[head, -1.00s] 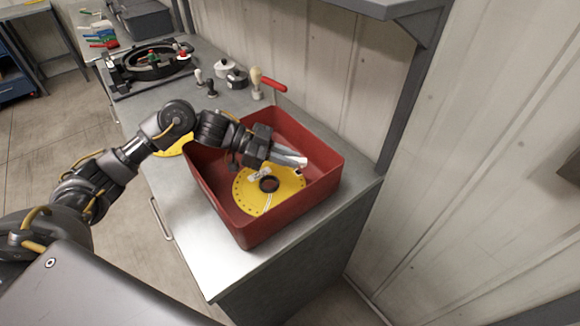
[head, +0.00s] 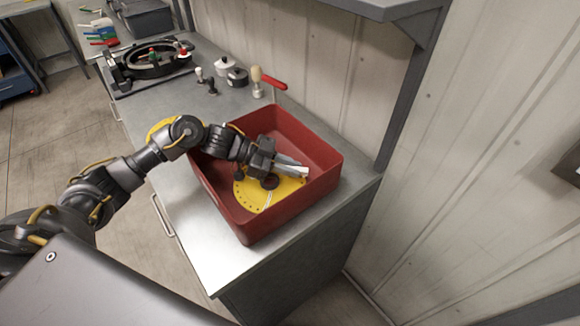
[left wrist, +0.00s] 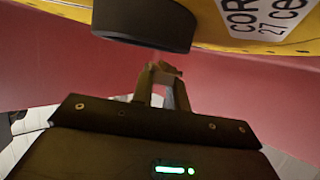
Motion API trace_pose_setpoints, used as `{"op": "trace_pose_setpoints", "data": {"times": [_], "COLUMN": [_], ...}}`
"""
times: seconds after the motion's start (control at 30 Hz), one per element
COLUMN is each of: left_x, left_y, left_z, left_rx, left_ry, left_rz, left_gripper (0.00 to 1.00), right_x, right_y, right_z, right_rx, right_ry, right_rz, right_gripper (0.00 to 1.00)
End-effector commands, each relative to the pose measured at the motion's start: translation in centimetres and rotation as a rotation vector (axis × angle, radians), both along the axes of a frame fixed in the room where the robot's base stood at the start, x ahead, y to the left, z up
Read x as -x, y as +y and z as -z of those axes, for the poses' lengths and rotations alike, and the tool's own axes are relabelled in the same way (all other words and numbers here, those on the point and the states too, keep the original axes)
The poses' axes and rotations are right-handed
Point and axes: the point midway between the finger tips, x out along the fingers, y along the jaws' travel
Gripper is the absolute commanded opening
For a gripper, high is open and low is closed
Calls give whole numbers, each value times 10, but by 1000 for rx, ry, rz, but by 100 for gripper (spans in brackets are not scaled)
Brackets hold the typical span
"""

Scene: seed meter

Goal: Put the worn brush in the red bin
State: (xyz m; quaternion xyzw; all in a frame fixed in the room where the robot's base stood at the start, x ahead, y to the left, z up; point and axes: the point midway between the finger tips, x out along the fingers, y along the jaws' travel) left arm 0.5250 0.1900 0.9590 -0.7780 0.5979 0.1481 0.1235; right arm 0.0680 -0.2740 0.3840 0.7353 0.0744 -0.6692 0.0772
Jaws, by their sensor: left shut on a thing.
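The red bin (head: 215,205) stands on the front end of the metal bench. My left gripper (head: 300,171) is down inside it, above a yellow disc (head: 252,196), with its fingers pointing to the right wall. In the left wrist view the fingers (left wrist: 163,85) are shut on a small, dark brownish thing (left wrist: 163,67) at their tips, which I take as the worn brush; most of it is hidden. The disc's black hub (left wrist: 145,25) and printed label (left wrist: 270,15) show close to the fingertips. My right gripper is not in view.
Farther back are a pale-handled tool (head: 257,80), a red handle (head: 273,84), small pots (head: 237,76) and a black ring-shaped fixture (head: 150,62). The wall is close on the right.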

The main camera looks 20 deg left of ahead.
Motion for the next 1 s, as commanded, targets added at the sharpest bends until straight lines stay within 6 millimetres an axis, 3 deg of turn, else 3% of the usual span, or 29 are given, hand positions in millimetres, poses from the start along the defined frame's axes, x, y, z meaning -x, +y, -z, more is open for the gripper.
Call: {"op": "trace_pose_setpoints", "data": {"times": [0.07,0.1,0.27,0.53,0.67,1.0], "left_x": [5,5,6,6,6,17], "left_y": [-2,-2,-2,-2,-2,49], "left_z": [10,11,13,13,2,-22], "left_rx": [-4,-5,-6,-6,-7,-7], "left_ry": [19,21,26,27,25,17], "left_rz": [6,6,7,8,8,4], "left_gripper": [0,17,37,37,37,37], "right_x": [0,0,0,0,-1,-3], "right_y": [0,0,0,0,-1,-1], "right_z": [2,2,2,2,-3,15], "right_rx": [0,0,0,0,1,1], "right_ry": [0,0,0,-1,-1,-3], "right_rz": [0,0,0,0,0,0], "right_gripper": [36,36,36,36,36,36]}}
